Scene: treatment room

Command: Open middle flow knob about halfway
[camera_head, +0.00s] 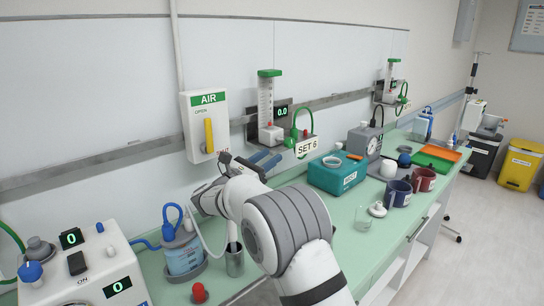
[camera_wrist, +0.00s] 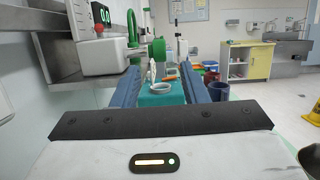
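The middle flowmeter (camera_head: 266,100) hangs on the wall rail with a clear tube, a green top and a display reading 0.0. A round green knob (camera_head: 289,142) sits low on its front, with a green hose beside it and a "SET 6" sign below right. The wrist view shows a green disc-shaped knob (camera_wrist: 157,52) just beyond and above the fingertips. My gripper (camera_head: 272,160) is just below and left of the knob. In the wrist view its blue fingers (camera_wrist: 160,78) stand wide apart, with nothing between them. The knob's pointer or marking cannot be made out.
A teal box (camera_head: 336,176) stands on the counter below right of my gripper, with mugs (camera_head: 398,192) beyond it. A yellow-handled AIR valve (camera_head: 207,125) is on the wall to the left. Another flowmeter (camera_head: 392,82) hangs farther along the rail. A metal cup (camera_head: 235,262) stands near my arm.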

